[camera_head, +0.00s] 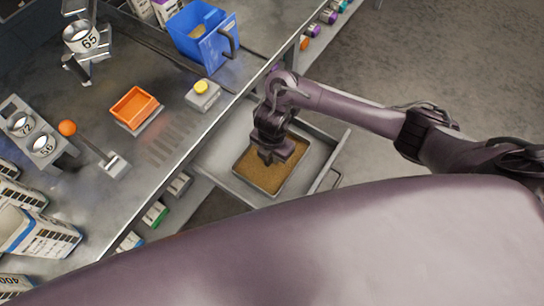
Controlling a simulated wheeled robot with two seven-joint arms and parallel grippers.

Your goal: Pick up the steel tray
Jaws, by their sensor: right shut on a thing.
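The steel tray (252,185) is a shallow rectangular pan holding brown granular material (262,175). It sits in an open drawer (212,160) below the bench's right edge. My right gripper (272,157) reaches in from the right and points down over the tray. It is shut on the tray, though the fingertips and the exact grip point are hard to make out against the dark gripper body. The tray looks level and inside the drawer; I cannot tell whether it is lifted. My left gripper is not in view.
The steel bench (160,75) carries a blue bin (203,33), an orange tray (134,106), a yellow-button box (202,95), numbered cups (42,145) and an orange ball (67,128). The floor (430,60) at upper right is clear.

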